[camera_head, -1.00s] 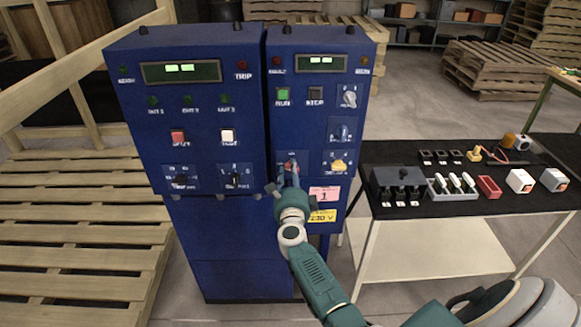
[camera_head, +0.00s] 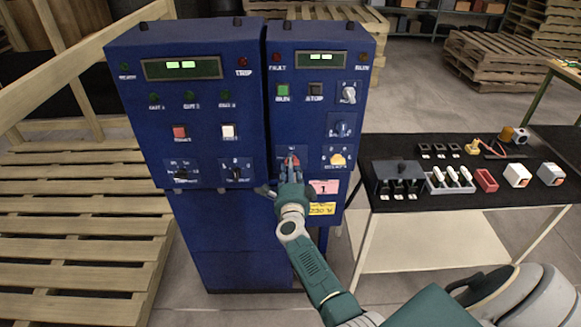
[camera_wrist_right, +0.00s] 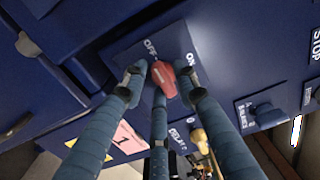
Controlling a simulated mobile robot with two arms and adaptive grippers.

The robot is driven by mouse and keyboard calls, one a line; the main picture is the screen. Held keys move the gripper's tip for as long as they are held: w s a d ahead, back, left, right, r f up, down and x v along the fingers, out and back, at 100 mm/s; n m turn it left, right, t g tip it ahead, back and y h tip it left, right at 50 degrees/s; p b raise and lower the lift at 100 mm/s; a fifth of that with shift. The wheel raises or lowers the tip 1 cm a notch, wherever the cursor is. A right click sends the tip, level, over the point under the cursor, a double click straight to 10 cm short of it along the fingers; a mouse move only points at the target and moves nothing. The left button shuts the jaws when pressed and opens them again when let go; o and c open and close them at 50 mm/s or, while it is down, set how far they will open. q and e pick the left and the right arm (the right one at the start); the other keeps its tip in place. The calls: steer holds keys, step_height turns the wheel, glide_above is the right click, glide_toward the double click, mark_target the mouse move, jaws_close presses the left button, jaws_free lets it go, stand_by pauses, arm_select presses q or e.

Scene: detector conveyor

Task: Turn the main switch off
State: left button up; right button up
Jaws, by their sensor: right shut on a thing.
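The main switch is a red rotary handle on the right blue cabinet; its red shows just above my gripper in the head view (camera_head: 291,160). In the right wrist view the red handle (camera_wrist_right: 163,78) sits on a plate with the words OFF and ON, and its upper end leans toward OFF. My right gripper (camera_head: 290,180) is at the panel, shut on the handle, with fingers on both sides of it in the wrist view (camera_wrist_right: 164,82). The gripper hides part of the switch plate in the head view. My left gripper is out of view.
A yellow knob (camera_head: 338,160) and a blue knob (camera_head: 342,129) are close on the right of the switch. A pink tag (camera_head: 324,187) hangs below. A black-topped table (camera_head: 440,204) with small parts stands to the right. Wooden pallets (camera_head: 70,240) lie at left.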

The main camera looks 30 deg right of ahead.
steer(key=shift+s+a+f, duration=0.1)
steer(key=shift+a+f, duration=0.05)
steer(key=shift+f, duration=0.35)
steer(key=o, duration=0.9)
steer(key=shift+r, duration=0.2)
steer(key=v, duration=0.7)
steer(key=shift+s+a, duration=0.1)
steer(key=shift+s, duration=0.1)
